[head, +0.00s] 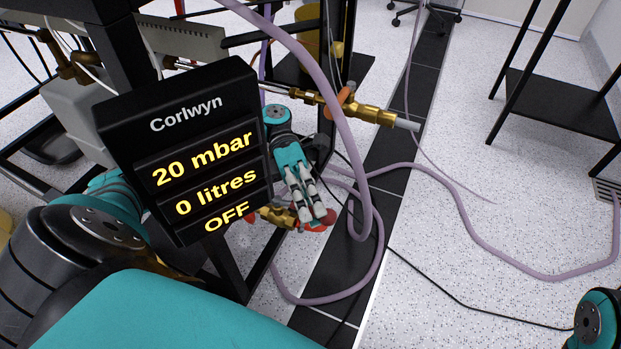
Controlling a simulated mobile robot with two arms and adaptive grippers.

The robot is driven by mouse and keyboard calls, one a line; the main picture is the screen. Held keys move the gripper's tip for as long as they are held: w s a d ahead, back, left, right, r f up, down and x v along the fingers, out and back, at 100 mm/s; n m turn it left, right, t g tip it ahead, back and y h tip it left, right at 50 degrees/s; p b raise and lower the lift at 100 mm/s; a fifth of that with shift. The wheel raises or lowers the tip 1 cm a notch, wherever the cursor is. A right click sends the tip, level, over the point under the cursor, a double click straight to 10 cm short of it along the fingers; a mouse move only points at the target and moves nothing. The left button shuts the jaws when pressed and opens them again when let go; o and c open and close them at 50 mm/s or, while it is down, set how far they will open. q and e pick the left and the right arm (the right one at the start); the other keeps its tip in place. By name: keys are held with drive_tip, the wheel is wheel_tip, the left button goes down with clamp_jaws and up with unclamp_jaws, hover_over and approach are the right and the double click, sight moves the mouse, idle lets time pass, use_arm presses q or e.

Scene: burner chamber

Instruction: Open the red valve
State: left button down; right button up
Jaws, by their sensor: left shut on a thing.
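The red valve (321,226) shows as red parts around my left fingertips, on a brass fitting (272,217) low beside the black frame. My left gripper (308,214) reaches down to it from behind the display box and is shut on its red handle. The fingers hide part of the handle, and the box hides part of the fitting, so the handle's exact angle is hard to tell. My right gripper is not in view; only a part of my right arm shows at the bottom right corner.
A brass valve with an orange handle (347,95) sits on a pipe above. Purple hoses (372,262) loop on the floor.

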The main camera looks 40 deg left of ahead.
use_arm(q)
drive_tip(key=shift+s+d+f, duration=0.1)
drive_tip(key=shift+f, duration=0.35)
drive_tip(key=c, duration=1.3)
unclamp_jaws()
drive_tip(key=shift+c, duration=0.2)
drive_tip(key=shift+o, duration=0.4)
drive_tip(key=shift+r, duration=0.1)
drive_tip(key=shift+r, duration=0.15)
